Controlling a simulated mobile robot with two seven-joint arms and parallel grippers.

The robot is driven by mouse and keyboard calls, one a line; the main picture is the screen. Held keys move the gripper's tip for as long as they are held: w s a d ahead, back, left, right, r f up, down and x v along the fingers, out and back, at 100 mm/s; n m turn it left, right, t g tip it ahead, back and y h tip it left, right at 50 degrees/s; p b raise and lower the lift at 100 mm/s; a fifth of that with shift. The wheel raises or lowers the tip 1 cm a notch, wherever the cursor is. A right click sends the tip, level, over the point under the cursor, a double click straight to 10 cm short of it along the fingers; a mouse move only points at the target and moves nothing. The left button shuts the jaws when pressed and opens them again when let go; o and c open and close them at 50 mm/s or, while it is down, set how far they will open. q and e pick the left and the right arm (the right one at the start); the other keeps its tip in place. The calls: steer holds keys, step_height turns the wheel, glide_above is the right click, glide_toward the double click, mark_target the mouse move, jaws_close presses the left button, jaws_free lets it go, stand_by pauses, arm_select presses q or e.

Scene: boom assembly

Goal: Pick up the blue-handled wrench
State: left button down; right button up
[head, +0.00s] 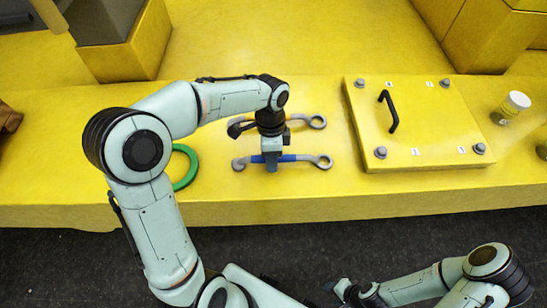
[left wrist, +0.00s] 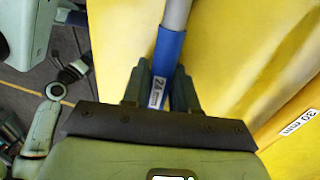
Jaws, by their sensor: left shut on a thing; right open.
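The blue-handled wrench (head: 288,158) lies along the front part of the yellow surface, with its ring end at right and its other end at left. My left gripper (head: 271,166) points down over its middle and is shut on the blue handle. In the left wrist view the blue handle (left wrist: 168,62), with a "24" label, sits between the two fingers (left wrist: 160,92). I cannot tell whether the wrench touches the surface. My right gripper (head: 343,290) is open and empty, low in the head view over the dark floor.
A second wrench (head: 317,121), with a yellow-orange handle, lies just behind. A green ring (head: 187,166) is at left, partly hidden by my left arm. A yellow panel (head: 425,120) with a black handle (head: 388,112) and corner bolts is at right. A white-capped jar (head: 515,103) stands beyond it.

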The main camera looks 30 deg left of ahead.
arm_select(q)
step_height(320, 180, up, 20)
steer(key=p, duration=0.3)
arm_select(e)
steer(key=w+r, duration=0.4)
steer(key=shift+w, duration=0.15)
arm_select(q)
steer(key=c, duration=1.7)
jaws_free()
jaws_close()
steer(key=shift+f, duration=0.1)
arm_select(e)
steer(key=shift+f, duration=0.1)
